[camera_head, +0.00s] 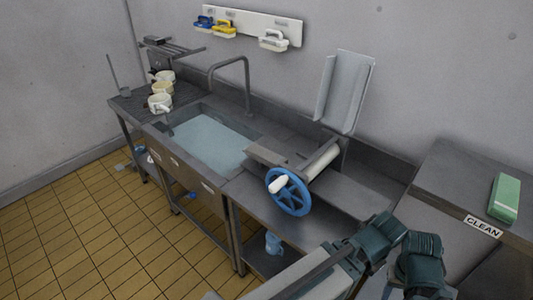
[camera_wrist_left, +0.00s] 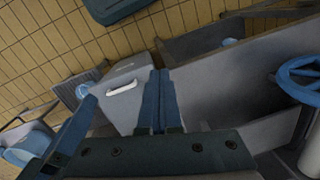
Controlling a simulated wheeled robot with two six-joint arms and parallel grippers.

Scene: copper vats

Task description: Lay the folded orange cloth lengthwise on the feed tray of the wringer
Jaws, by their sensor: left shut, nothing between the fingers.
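The wringer (camera_head: 318,165) stands on the steel bench right of the sink, with a pale roller and a blue handwheel (camera_head: 289,192). The handwheel also shows at the right edge of the left wrist view (camera_wrist_left: 302,80). Flat grey plates lie on both sides of the roller; I cannot tell which is the feed tray. No orange cloth shows in either view. My left gripper (camera_wrist_left: 160,92) is shut and empty in the left wrist view, left of the handwheel. Teal arm parts of mine show at the lower right of the head view. My right gripper's fingers do not show.
A green folded block (camera_head: 506,198) lies on the right-hand counter by a "CLEAN" label (camera_head: 482,228). The sink (camera_head: 208,140) holds water. Several pale mugs (camera_head: 160,102) stand on the left drainer. Brushes hang on a white wall rack (camera_head: 255,24). A grey panel (camera_head: 345,92) stands behind the wringer.

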